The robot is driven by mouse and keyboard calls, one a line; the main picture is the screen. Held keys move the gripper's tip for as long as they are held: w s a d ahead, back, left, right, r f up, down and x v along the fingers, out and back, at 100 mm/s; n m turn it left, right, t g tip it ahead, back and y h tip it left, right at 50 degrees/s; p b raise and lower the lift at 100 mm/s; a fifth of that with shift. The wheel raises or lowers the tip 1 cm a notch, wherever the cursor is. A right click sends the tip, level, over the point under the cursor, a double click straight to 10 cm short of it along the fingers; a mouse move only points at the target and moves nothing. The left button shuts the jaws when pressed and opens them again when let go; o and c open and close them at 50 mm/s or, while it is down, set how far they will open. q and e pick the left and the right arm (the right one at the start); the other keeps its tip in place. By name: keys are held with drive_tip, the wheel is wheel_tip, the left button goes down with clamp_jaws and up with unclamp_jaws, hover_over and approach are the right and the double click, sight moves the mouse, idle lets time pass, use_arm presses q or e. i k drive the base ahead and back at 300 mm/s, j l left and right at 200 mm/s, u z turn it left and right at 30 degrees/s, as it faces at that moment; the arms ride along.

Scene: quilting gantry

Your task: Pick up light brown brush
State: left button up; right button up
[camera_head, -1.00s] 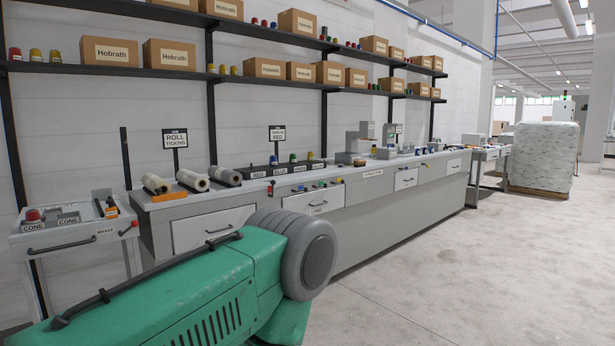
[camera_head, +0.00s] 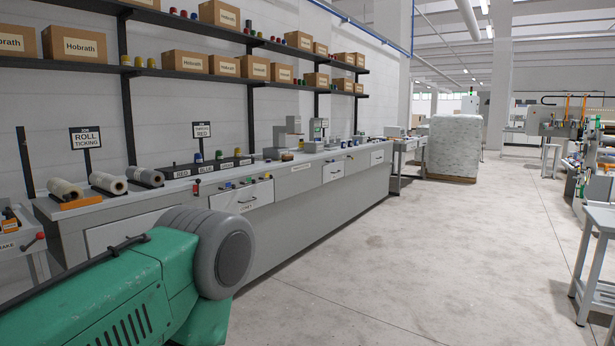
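I cannot make out a light brown brush in this view. The long grey workbench (camera_head: 300,205) along the wall holds rolls of fabric (camera_head: 108,182) at its near end and several small coloured items (camera_head: 235,184) farther along. These small items are too far off to tell apart. A light grey cart (camera_head: 24,235) is cut off at the left edge, with dark and orange items on it that are unclear. Neither of my grippers is in view.
A green body (camera_head: 120,305) with a rounded grey part (camera_head: 223,253) fills the lower left; I cannot tell whether it is mine. Bare floor (camera_head: 400,260) runs ahead. A wrapped pallet (camera_head: 455,146) stands beyond the bench. A grey table (camera_head: 600,225) and machinery (camera_head: 565,125) stand right.

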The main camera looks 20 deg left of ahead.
sight(290, 156)
drive_tip(key=i+j+u, duration=0.3)
drive_tip(key=i, duration=0.45)
drive_tip(key=i+u, duration=0.3)
drive_tip(key=i, duration=2.85)
